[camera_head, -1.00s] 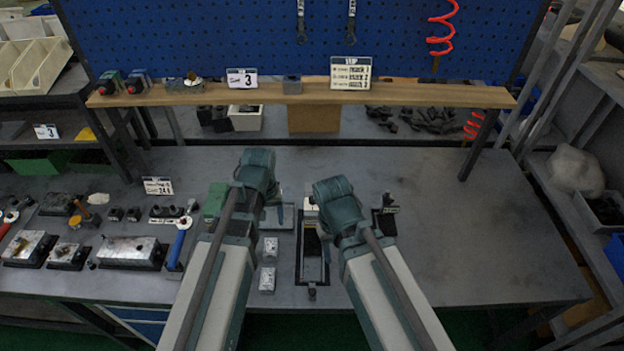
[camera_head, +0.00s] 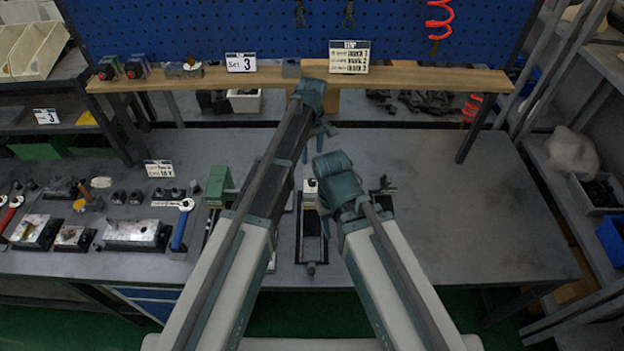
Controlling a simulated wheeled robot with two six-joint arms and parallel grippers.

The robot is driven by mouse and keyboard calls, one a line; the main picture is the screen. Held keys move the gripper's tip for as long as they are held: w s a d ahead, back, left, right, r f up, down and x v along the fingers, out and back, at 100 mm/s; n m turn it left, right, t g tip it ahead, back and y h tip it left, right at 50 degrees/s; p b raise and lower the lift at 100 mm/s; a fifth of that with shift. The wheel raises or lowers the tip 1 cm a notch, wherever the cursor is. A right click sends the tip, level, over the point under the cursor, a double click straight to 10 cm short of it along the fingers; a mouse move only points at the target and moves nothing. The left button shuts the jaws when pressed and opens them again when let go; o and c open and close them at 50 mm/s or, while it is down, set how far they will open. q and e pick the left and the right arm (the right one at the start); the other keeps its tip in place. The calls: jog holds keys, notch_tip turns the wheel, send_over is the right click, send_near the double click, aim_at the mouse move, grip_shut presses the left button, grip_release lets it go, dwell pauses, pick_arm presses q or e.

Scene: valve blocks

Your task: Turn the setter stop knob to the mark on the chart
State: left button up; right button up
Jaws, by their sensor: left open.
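The setter, a dark narrow frame (camera_head: 299,245) with a pale block (camera_head: 310,187) at its far end, stands on the bench between my arms. A small dark knob (camera_head: 311,268) is at its near end. The chart card (camera_head: 349,57) stands on the wooden shelf; its lines are too small to read surely. My left gripper (camera_head: 319,138) is open and empty, beyond the setter's far end and above the bench. My right arm's wrist (camera_head: 337,182) is just right of the setter and hides part of it; its fingers are hidden.
A card reading 3 (camera_head: 241,62) stands on the shelf (camera_head: 420,77). A green device (camera_head: 219,184) stands left of my left arm. Metal blocks (camera_head: 136,233) and a blue-handled tool (camera_head: 180,228) lie at left. The bench's right side (camera_head: 470,210) is clear.

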aim_at(312, 180)
pick_arm(q)
notch_tip(312, 180, down, 13)
jog(key=b, duration=1.2)
jog(key=shift+b, duration=0.3)
grip_shut()
